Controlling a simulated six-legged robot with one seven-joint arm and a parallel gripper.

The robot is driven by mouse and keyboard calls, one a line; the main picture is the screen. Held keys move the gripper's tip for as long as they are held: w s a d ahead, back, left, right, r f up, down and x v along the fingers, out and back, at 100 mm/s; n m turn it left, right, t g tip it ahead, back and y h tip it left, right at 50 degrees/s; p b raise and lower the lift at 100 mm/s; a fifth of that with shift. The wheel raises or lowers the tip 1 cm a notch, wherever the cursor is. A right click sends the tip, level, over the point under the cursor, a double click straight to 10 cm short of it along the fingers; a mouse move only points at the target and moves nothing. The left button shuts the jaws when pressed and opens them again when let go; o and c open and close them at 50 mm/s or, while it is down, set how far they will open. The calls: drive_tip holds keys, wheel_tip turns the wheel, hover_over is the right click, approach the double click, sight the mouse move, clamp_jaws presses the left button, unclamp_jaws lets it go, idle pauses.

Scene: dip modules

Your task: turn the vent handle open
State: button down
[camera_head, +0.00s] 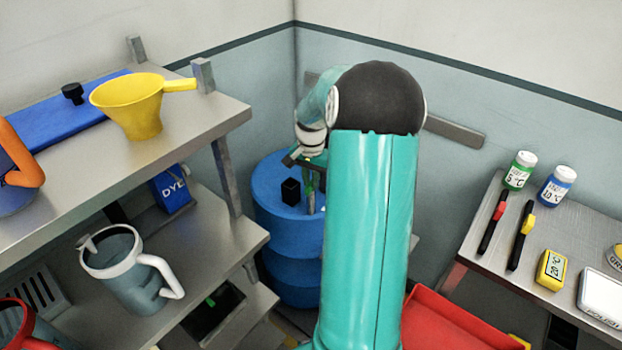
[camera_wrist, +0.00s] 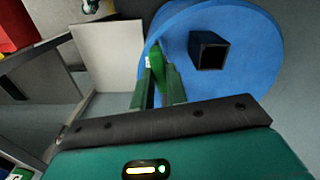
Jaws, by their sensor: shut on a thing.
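The blue drum (camera_head: 272,225) stands upright in the corner, and its round top also shows in the wrist view (camera_wrist: 250,60). On the top are a black square spout (camera_head: 290,191), seen as an open square tube in the wrist view (camera_wrist: 209,52), and the green vent handle (camera_wrist: 156,62). My gripper (camera_wrist: 159,74) is shut on the green vent handle, one dark green finger on each side of it. In the head view my gripper (camera_head: 310,178) reaches down to the drum top; my arm hides the drum's right part.
At left a steel shelf (camera_head: 215,112) holds a yellow funnel (camera_head: 140,105); below are a grey jug (camera_head: 125,270) and a blue DYE box (camera_head: 171,190). At right a steel table (camera_head: 484,262) holds bottles and markers. A red tray (camera_head: 450,325) lies at lower right.

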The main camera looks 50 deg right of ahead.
drive_tip(key=n, duration=1.1)
drive_tip(key=shift+n, duration=2.3)
drive_tip(key=c, duration=1.4)
unclamp_jaws()
drive_tip(key=shift+r, duration=0.15)
